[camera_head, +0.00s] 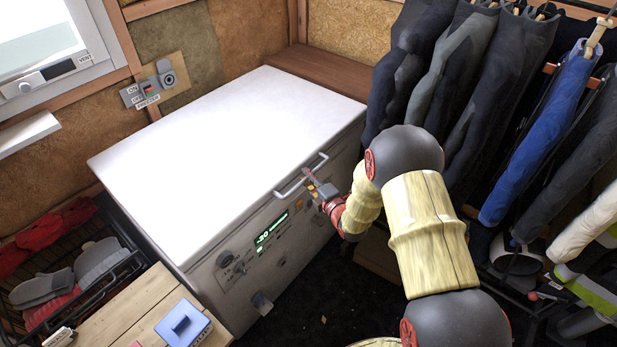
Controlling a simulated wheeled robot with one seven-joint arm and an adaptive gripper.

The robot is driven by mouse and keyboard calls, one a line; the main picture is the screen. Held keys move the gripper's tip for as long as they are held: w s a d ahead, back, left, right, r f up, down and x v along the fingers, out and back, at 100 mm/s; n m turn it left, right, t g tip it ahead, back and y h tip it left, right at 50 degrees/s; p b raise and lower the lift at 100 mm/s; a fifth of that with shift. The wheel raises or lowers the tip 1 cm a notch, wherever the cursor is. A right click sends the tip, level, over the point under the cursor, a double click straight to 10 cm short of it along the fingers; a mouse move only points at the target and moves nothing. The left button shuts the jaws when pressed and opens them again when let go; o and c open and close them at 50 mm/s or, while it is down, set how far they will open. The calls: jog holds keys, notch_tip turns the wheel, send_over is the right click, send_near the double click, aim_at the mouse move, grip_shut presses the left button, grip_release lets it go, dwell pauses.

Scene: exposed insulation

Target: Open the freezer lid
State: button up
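The chest freezer (245,135) stands in the middle with its white lid lying flat and closed. A metal bar handle (291,187) sits at the lid's front edge. A lit control panel (272,232) is on the front face below it. My gripper (309,177) is at the right part of the handle, reaching in from the right. Its fingers overlap the bar in this view. I cannot tell whether they are closed around it.
Dark trousers and jackets (505,90) hang close to my arm on the right. A wooden crate top (135,315) with a blue item (183,325) and a wire basket of hats and gloves (70,270) stand left. A wall switch (150,88) and window (45,40) are behind. Space above the lid is clear.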

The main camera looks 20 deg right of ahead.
grip_shut()
dwell(0.4)
